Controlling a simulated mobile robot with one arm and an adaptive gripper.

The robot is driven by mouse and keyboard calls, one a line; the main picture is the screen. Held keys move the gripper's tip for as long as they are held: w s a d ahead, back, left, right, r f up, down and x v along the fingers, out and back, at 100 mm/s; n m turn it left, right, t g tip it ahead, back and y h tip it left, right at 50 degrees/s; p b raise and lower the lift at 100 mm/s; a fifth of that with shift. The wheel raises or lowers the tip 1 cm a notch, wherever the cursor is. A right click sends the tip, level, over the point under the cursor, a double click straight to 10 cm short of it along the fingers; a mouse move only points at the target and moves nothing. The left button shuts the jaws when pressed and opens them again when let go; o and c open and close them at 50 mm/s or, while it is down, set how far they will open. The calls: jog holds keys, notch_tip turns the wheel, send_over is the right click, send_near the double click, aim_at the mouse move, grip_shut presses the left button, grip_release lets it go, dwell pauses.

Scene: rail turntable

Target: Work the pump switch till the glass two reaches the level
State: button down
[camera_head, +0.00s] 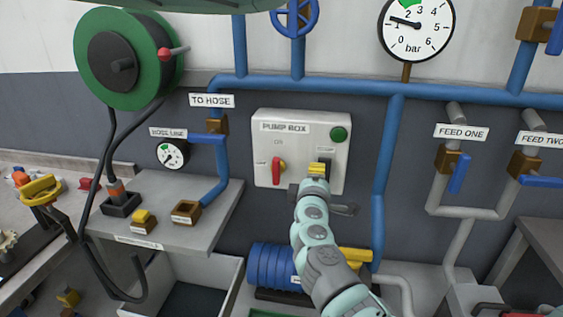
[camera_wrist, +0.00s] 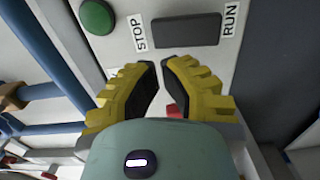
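The pump box (camera_head: 265,150) is a pale panel on the wall with a green round button (camera_head: 338,134) and a red lever (camera_head: 277,170). No glass with a level is visible in either view.
Blue pipes (camera_head: 388,160) run beside and above the box. A grey shelf (camera_head: 165,195) stands at left under a hose reel (camera_head: 125,60). A bar gauge (camera_head: 416,28) hangs above right. FEED ONE (camera_head: 460,132) and FEED TWO valves are at right.

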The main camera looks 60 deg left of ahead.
jog(key=r+v, duration=0.2)
jog(key=v, duration=0.6)
jog(key=shift+s+d+b, duration=0.25)
jog(key=shift+b, duration=0.05)
jog(key=shift+w, duration=0.1)
dwell(0.4)
